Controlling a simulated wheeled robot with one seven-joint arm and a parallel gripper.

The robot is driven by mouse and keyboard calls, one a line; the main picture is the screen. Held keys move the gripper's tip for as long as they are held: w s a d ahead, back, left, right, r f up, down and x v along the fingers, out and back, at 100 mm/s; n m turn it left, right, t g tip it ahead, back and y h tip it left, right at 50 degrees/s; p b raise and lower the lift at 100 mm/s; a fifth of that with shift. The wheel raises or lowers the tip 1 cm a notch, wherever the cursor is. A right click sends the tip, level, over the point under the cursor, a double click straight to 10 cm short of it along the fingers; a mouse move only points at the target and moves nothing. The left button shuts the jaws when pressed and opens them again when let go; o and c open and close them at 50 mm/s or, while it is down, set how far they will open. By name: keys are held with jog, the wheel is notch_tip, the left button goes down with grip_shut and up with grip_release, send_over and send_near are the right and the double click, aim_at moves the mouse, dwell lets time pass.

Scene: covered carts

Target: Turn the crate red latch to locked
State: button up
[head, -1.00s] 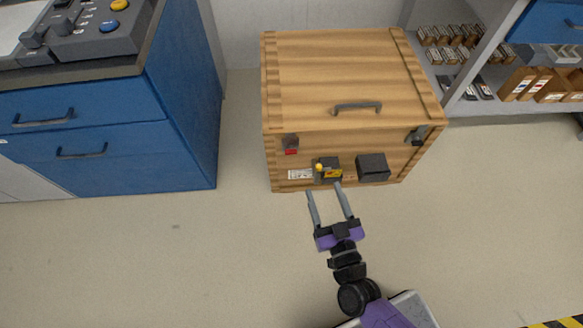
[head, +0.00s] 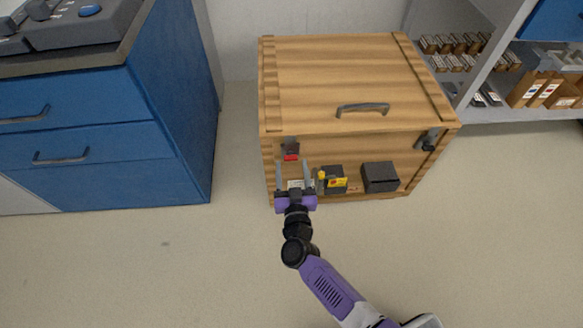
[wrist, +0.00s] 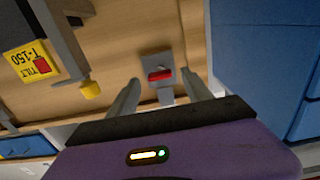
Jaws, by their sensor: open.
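The wooden crate (head: 335,75) stands on the floor with its lid down. The red latch (head: 291,157) is a small red tab on a dark grey plate, at the upper left of the crate's front. In the wrist view the red latch (wrist: 160,75) lies crosswise on its grey plate, just beyond the fingertips. My gripper (head: 293,166) is open and empty, in front of the latch plate, with one finger toward each side of it. The gripper also shows in the wrist view (wrist: 162,85). I cannot tell whether a finger touches the plate.
A yellow-knobbed part (head: 322,176) and a yellow tag (head: 338,183) sit just right of my gripper on the crate front. A black box (head: 380,177) is further right. A dark handle (head: 362,109) is on the lid. A blue cabinet (head: 95,120) stands left; the floor in front is clear.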

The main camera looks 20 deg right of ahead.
jog(key=shift+w+d, duration=0.25)
jog(key=shift+w, duration=0.45)
grip_shut()
